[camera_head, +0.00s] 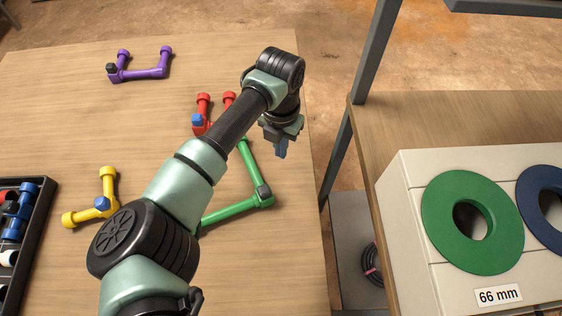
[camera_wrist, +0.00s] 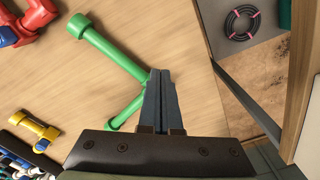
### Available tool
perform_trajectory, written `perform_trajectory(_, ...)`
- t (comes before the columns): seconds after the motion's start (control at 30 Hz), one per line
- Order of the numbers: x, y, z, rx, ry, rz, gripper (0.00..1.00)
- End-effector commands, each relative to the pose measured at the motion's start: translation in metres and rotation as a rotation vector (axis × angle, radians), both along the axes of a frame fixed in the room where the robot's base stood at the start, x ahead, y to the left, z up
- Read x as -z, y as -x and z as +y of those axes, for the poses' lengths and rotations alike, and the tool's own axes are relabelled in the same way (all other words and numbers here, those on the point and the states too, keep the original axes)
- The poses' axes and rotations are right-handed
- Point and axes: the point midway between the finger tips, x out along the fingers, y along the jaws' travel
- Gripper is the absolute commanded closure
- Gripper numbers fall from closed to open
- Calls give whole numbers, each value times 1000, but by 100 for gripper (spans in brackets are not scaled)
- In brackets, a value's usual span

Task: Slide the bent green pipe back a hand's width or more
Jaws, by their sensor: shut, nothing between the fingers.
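The bent green pipe (camera_head: 234,210) lies on the wooden table near its right edge. One leg runs away toward the red pipe and the other runs left, passing behind my arm. A dark grey fitting (camera_head: 264,193) sits at its bend. In the wrist view the green pipe (camera_wrist: 112,55) shows both legs, and my fingers cover its bend. My gripper (camera_head: 281,153) is shut and empty. In the head view it appears right of the pipe's far leg, close to the table's right edge. Its closed fingertips (camera_wrist: 161,73) also show in the wrist view. I cannot tell whether they touch the pipe.
A red pipe (camera_head: 203,104) with a blue fitting lies just beyond the green one. A yellow pipe (camera_head: 108,186) lies left, a purple pipe (camera_head: 145,74) far left. A black tray of fittings (camera_head: 40,215) stands at left. A grey post (camera_head: 362,95) rises right of the table.

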Motion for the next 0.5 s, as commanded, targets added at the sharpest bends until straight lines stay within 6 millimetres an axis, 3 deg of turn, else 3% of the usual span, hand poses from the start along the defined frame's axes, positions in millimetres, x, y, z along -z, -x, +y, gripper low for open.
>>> perform_trajectory(0.17,21,2,1,0,-5,6,100)
perform_trajectory(0.5,90,2,-1,1,-2,6,100)
